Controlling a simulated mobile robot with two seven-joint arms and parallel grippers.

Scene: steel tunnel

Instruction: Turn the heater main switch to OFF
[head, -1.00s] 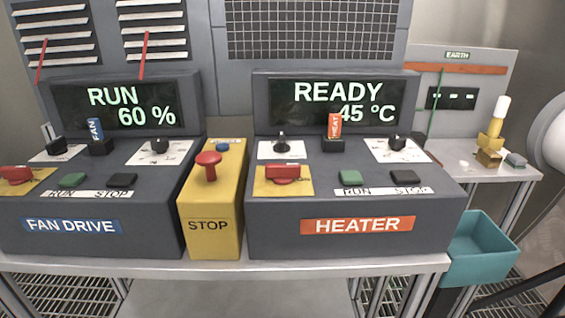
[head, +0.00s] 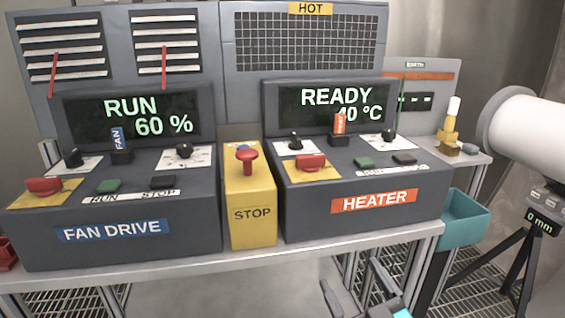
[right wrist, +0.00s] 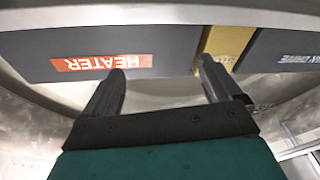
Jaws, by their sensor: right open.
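The heater box (head: 365,205) stands on the bench at centre right in the head view. Its orange HEATER label (head: 375,200) is on the front, and its display (head: 335,107) reads READY 40 °C. The heater main switch (head: 311,162) is a red handle on a yellow plate at the left of its top panel. My right gripper (head: 358,290) is low at the bottom edge of the head view, in front of and below the bench edge. In the right wrist view the gripper (right wrist: 163,82) is open and empty, with the heater box (right wrist: 185,58) beyond its fingers. My left gripper is not in view.
The fan drive box (head: 120,235) has a similar red switch (head: 44,185). A yellow STOP box (head: 250,205) with a red knob stands between the boxes. A teal bin (head: 465,220) hangs at the bench's right. A white cylinder on a tripod (head: 525,135) stands far right.

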